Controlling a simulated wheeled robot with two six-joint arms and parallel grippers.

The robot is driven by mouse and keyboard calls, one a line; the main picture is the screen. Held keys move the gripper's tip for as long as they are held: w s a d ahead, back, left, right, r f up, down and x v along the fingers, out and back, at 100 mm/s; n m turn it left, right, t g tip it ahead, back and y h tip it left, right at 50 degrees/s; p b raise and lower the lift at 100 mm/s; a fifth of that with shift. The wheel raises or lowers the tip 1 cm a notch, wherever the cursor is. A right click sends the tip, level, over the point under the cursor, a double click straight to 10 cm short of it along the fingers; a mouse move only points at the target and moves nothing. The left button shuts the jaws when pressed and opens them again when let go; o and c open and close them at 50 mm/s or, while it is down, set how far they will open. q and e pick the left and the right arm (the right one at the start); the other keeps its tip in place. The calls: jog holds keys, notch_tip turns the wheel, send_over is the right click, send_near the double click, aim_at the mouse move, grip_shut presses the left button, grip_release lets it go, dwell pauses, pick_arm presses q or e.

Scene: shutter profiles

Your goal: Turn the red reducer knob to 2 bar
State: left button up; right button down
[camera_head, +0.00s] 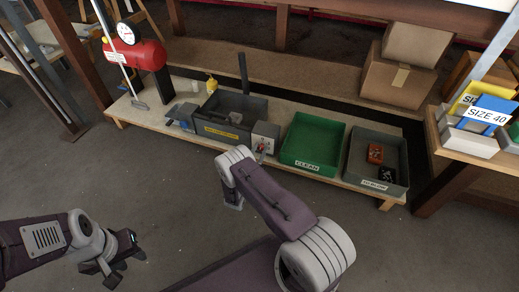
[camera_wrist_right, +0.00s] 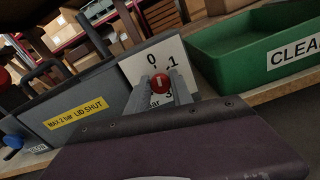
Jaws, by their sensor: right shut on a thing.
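The red reducer knob (camera_wrist_right: 160,83) sits on a white dial plate (camera_wrist_right: 141,69) with the marks 0, 1 and 3 showing. A pale line on the knob stands nearly upright in the right wrist view, roughly between 0 and 1. The 2 mark is not readable. My right gripper (camera_wrist_right: 160,92) is shut on the knob, one grey finger on each side. In the head view the dial box (camera_head: 265,133) shows at the bench front, partly behind my right arm. My left gripper (camera_head: 116,265) is open and empty, low over the floor at the left.
A grey tub with a yellow label (camera_head: 221,131) stands left of the dial, and a green CLEAN bin (camera_head: 313,145) right of it. Farther right is a grey bin (camera_head: 378,160) with small parts. A red tank (camera_head: 137,55) with a gauge stands at the bench's left end.

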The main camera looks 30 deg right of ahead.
jog(key=m+p, duration=0.2)
jog(key=m, duration=0.3)
jog(key=shift+s+m, duration=0.1)
jog(key=shift+m, duration=0.2)
jog(key=m+p, duration=0.3)
jog(key=m, duration=0.2)
jog(key=m+p, duration=0.2)
jog(key=m, duration=0.3)
jog(key=shift+f+m, duration=0.15)
jog(key=shift+m, duration=0.25)
jog(key=m+p, duration=0.1)
jog(key=m, duration=0.4)
jog(key=shift+f+p, duration=0.1)
jog(key=shift+p, duration=0.2)
jog(key=c, duration=1.2)
grip_release()
jog(key=shift+o, duration=0.2)
